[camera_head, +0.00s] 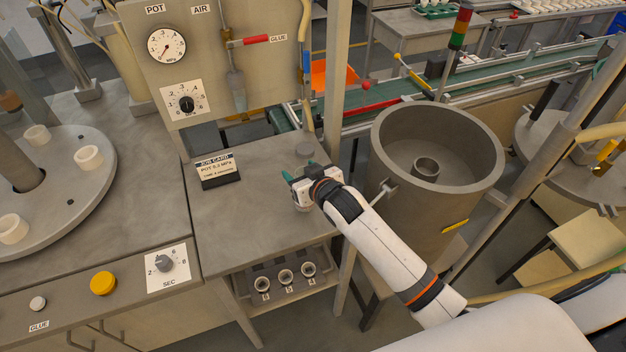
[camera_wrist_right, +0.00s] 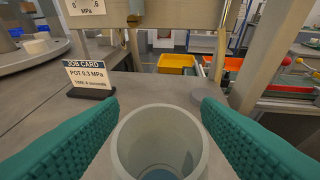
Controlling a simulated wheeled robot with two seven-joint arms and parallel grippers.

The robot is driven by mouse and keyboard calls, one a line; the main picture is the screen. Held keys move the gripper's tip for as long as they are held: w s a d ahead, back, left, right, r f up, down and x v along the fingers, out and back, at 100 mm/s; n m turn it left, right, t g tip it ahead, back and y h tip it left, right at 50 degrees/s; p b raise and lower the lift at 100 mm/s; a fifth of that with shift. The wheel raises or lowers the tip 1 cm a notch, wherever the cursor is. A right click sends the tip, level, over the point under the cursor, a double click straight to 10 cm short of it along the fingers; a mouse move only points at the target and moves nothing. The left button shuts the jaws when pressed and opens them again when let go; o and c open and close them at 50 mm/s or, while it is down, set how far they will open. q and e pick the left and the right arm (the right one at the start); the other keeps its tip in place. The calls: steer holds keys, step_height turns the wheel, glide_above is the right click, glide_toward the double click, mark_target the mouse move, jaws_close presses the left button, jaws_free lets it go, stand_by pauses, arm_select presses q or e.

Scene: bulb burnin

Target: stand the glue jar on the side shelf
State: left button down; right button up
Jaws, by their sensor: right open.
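My right gripper (camera_head: 296,179) is over the grey side surface (camera_head: 240,225) beside the job card, its green fingers pointing left. In the right wrist view its two green fingers (camera_wrist_right: 160,125) are apart, one on each side of a pale grey open-topped jar (camera_wrist_right: 160,116), likely the glue jar. The jar looks upright, with a bluish-grey inside; I cannot tell whether the fingers touch it. In the head view the gripper mostly hides the jar, and its base is hard to make out. My left gripper is not in view.
The job card (camera_head: 217,169) stands left of the gripper. A flat grey disc (camera_head: 304,150) lies behind it. A large round drum (camera_head: 437,160) stands to the right, and a gauge panel (camera_head: 210,60) rises behind. Small cups (camera_head: 285,277) sit in a rack below. The surface's front left is clear.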

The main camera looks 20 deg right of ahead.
steer(key=b+v, duration=0.1)
steer(key=v, duration=1)
steer(key=shift+s, duration=0.1)
steer(key=s+d+f+g+h, duration=0.1)
steer(key=s+f+g, duration=0.4)
steer(key=s, duration=0.7)
steer(key=s+d+f+g+h, duration=0.1)
steer(key=s+f+g, duration=0.4)
steer(key=s, duration=0.7)
step_height(320, 180, down, 27)
steer(key=g, duration=0.1)
steer(key=s+d+f+g, duration=0.1)
steer(key=s+d+f, duration=0.1)
steer(key=s+f, duration=1.3)
steer(key=shift+s+d, duration=0.25)
steer(key=shift+s, duration=0.6)
